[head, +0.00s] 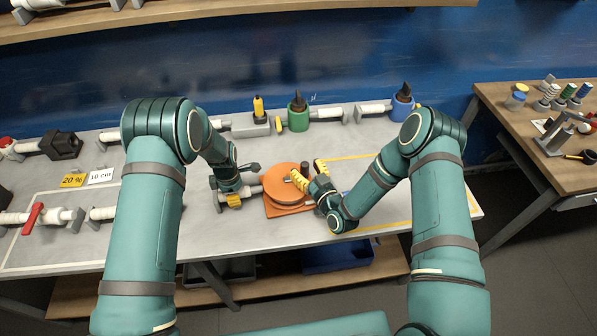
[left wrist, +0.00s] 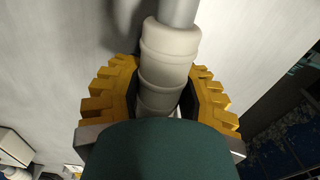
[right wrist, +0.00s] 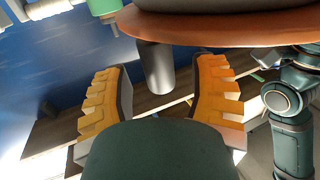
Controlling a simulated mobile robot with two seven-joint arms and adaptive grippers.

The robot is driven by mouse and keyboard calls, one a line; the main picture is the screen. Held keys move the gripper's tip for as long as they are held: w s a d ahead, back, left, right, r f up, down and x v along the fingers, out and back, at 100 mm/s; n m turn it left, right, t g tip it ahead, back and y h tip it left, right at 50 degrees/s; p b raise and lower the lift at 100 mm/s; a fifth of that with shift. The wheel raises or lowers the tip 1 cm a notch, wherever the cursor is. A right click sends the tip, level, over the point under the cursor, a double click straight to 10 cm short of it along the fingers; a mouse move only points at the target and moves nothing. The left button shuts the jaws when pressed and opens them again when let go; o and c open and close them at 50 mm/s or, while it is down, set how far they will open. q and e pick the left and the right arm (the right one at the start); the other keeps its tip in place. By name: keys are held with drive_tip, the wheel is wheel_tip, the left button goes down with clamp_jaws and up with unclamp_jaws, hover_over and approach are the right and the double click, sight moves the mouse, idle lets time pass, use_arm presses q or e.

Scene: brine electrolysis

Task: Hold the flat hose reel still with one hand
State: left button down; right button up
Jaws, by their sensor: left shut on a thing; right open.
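The flat hose reel is an orange disc (head: 282,184) on an orange base (head: 287,210), lying on the bench in the middle of the head view. Its orange rim (right wrist: 230,33) crosses the top of the right wrist view. A dark grey peg (right wrist: 157,68) hangs from the rim in that view. My right gripper (head: 309,174) is open at the reel's right side; its fingers stand either side of the peg, with gaps visible. My left gripper (head: 234,199) is left of the reel, shut on a white pipe fitting (left wrist: 168,55). My arm partly hides that fitting in the head view.
A green holder (head: 298,116) and a blue holder (head: 402,107) stand along the bench's back. A yellow "20 %" card (head: 73,181) and white "10 cm" card (head: 101,176) stand at left, near a red-handled valve (head: 34,218). A wooden side table (head: 505,101) is at right.

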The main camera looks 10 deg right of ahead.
drive_tip(key=shift+w+a, duration=0.25)
drive_tip(key=shift+w, duration=0.35)
drive_tip(key=c, duration=0.8)
